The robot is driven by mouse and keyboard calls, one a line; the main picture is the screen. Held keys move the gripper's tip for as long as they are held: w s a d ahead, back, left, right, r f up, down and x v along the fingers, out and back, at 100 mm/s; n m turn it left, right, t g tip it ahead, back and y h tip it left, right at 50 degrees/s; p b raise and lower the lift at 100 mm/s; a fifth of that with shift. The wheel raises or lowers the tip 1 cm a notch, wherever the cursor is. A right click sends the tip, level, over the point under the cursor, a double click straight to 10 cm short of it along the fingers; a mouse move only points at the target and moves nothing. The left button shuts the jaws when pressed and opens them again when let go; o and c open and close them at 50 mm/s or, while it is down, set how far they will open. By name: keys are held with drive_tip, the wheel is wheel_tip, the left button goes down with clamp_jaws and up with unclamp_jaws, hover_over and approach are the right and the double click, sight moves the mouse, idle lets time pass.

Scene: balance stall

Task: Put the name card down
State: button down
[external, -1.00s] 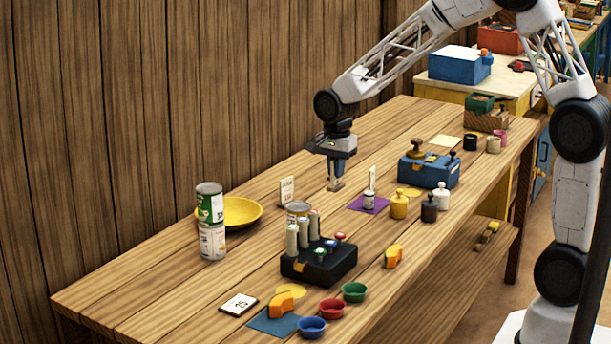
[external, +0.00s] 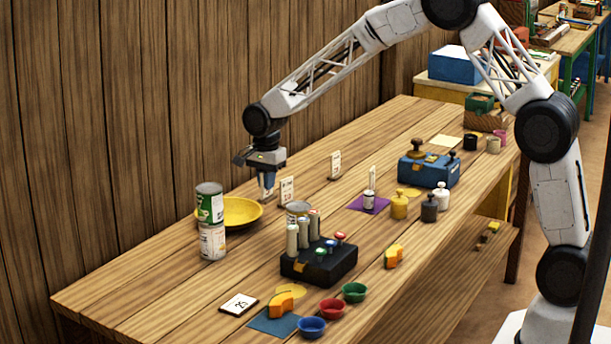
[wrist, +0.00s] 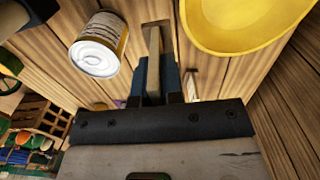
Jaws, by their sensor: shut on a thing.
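My gripper (external: 267,194) is over the back part of the table, between the yellow plate and a standing card. In the wrist view it is shut on a thin wooden piece (wrist: 154,58), seen edge-on, which I take to be the name card. Its face does not show. In the external view my fingers mostly hide it, and I cannot tell whether it touches the table. A standing card (external: 287,192) is just right of my gripper. Another standing card (external: 335,166) is farther right. A card marked 25 (external: 240,304) lies at the front left.
The yellow plate (external: 240,212) and two stacked cans (external: 211,222) are left of my gripper. A striped can (external: 298,209) and a black block with upright tubes (external: 322,265) are in front. Bare table (external: 150,275) lies at the left end.

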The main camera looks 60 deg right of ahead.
sight(267, 196)
drive_tip(key=shift+f, duration=1.85)
drive_tip(key=shift+w+d+f, duration=0.1)
drive_tip(key=shift+w+f, duration=0.15)
drive_tip(key=shift+w, duration=2.4)
drive_tip(key=shift+w+d+f, duration=0.1)
drive_tip(key=shift+w+f, duration=0.15)
drive_tip(key=shift+w, duration=2.4)
drive_tip(key=shift+w+f, duration=0.25)
drive_tip(key=shift+w, duration=2.4)
drive_tip(key=shift+f, duration=1.75)
drive_tip(key=shift+f, duration=0.1)
drive_tip(key=c, duration=1.2)
unclamp_jaws()
drive_tip(key=shift+c, duration=0.2)
